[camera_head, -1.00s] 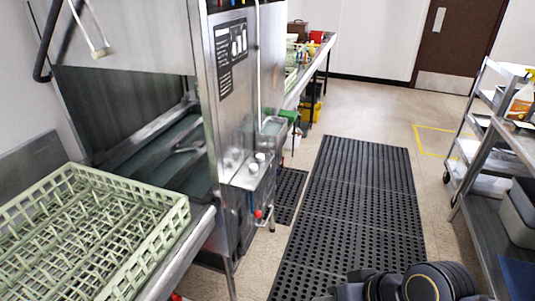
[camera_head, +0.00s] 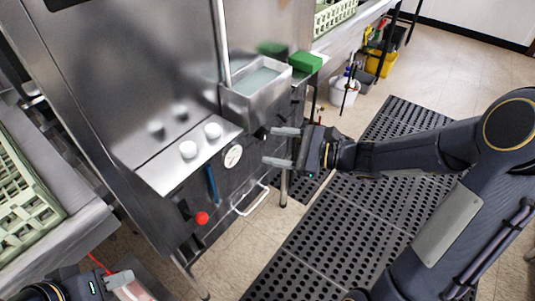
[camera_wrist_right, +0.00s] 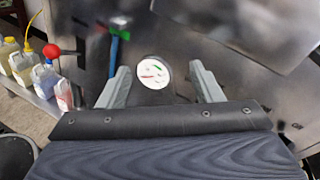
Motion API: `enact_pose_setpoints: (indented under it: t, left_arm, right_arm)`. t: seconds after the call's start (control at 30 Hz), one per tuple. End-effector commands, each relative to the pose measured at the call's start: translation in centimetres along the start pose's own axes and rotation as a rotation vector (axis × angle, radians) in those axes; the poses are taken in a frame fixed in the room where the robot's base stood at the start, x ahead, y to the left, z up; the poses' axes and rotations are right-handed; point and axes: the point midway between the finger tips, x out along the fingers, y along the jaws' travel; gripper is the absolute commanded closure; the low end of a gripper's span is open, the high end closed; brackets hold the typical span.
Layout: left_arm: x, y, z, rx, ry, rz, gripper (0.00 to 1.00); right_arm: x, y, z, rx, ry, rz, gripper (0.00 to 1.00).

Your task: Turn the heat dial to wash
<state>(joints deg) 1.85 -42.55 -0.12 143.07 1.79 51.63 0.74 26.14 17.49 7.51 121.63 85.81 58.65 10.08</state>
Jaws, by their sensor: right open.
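The dishwashing machine's front panel (camera_head: 195,180) carries a round white gauge face (camera_head: 233,156) with small coloured marks. A dark knob (camera_head: 262,133) sits right of it, by the upper fingertip; whether they touch I cannot tell. I cannot tell for certain which part is the heat dial. My right gripper (camera_head: 270,147) is open and empty, its fingers pointing at the panel right of the gauge. In the right wrist view the gauge face (camera_wrist_right: 153,72) appears between the spread fingers. My left gripper (camera_head: 118,284) is partly in view at the bottom left, its opening unclear.
A blue lever (camera_head: 212,185) and a red ball knob (camera_head: 201,218) are left of the gauge. Two white knobs (camera_head: 188,150) stand on the ledge above. A metal basin (camera_head: 257,85) juts out above my right gripper. A handle bar (camera_head: 250,200) is below. Black floor mats (camera_head: 330,215) lie in front.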

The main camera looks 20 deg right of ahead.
Motion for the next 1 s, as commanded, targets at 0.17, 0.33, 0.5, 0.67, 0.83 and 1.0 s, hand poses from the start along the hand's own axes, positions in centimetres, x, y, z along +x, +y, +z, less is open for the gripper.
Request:
enact_pose_setpoints:
  t: [0.17, 0.33, 0.5, 0.67, 0.83, 1.0]
  left_arm:
    - [3.0, -1.4, 1.5, 0.0, 0.001, 0.0, 0.64]
    - [3.5, -1.6, 1.7, 0.0, 0.001, 0.0, 0.64]
    - [3.6, -1.6, 1.8, 0.0, 0.001, 0.0, 0.64]
    - [3.8, -1.7, 1.9, 0.0, 0.001, 0.0, 0.64]
    - [3.9, -1.8, 1.9, 0.0, 0.001, 0.0, 0.64]
    - [4.0, -1.8, 2.0, 0.0, 0.001, 0.0, 0.64]
  right_arm:
    - [0.8, -3.1, -9.2, 0.31, -0.047, -0.228, 0.41]
    - [0.9, -4.5, -12.2, 0.422, -0.062, -0.324, 0.41]
    - [2.9, -5.3, -12.2, 0.428, -0.065, -0.328, 0.41]
    - [5.4, -6.2, -12.2, 0.428, -0.063, -0.328, 0.41]
    - [7.3, -6.9, -12.2, 0.427, -0.063, -0.329, 0.41]
    - [8.0, -7.1, -12.2, 0.426, -0.062, -0.329, 0.41]
